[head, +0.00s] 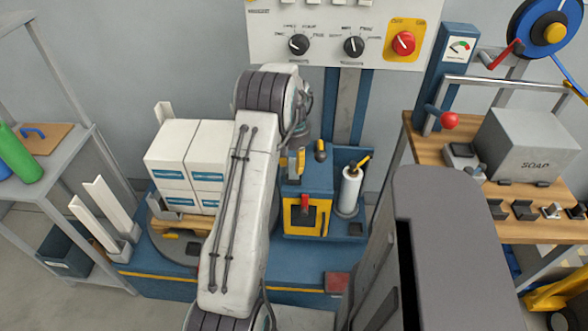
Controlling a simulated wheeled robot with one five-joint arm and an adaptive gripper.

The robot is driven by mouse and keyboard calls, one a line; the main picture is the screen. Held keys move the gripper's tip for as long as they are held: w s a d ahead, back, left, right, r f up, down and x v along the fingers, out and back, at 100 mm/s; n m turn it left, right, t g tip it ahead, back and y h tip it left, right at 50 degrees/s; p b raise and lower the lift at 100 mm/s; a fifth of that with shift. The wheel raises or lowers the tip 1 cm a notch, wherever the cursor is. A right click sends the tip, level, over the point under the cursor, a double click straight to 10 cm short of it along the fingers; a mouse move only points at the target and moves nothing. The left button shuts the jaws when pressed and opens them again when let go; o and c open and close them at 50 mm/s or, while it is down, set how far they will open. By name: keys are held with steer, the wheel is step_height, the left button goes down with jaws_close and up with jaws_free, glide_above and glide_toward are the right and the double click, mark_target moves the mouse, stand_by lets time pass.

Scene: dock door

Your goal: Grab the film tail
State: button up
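A white roll of film (349,192) stands upright in a blue holder to the right of my arm, with a yellow piece at its top. I cannot make out a loose film tail on it. White boxes with blue labels (173,157) are stacked on a wooden pallet (160,206) to the left of my arm. My arm rises through the middle and bends at the top. Its far end is hidden behind its own links, so my gripper's fingers do not show.
A blue unit with a yellow-framed front (303,214) stands left of the roll. A workbench (540,228) with a grey soap box (527,146) is at right. A grey shelf (50,177) is at left.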

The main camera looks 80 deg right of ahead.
steer(key=c, duration=0.6)
steer(key=shift+o, duration=0.2)
steer(key=shift+r, duration=0.1)
